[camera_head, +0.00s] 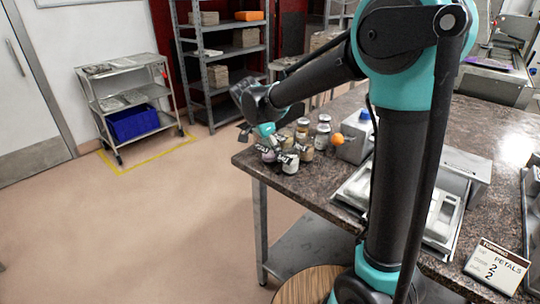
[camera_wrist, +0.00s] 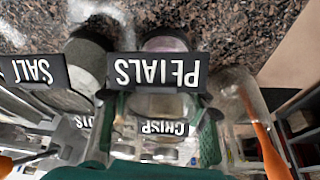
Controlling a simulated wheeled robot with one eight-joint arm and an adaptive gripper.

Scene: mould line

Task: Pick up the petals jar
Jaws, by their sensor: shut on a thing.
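The petals jar (camera_wrist: 165,42) shows in the wrist view with a pinkish top and a dark label reading PETALS, upside down. My gripper (camera_wrist: 160,125) has its green-padded fingers on either side of the jar, shut on it just behind the label. Much of the jar is hidden by the label and fingers. In the head view my gripper (camera_head: 264,132) is at the near left corner of the stone counter, among the jars. I cannot pick out the petals jar there for certain.
Several other jars crowd close by, including a salt jar (camera_wrist: 85,55). A CRISP label (camera_wrist: 163,127) shows between my fingers.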

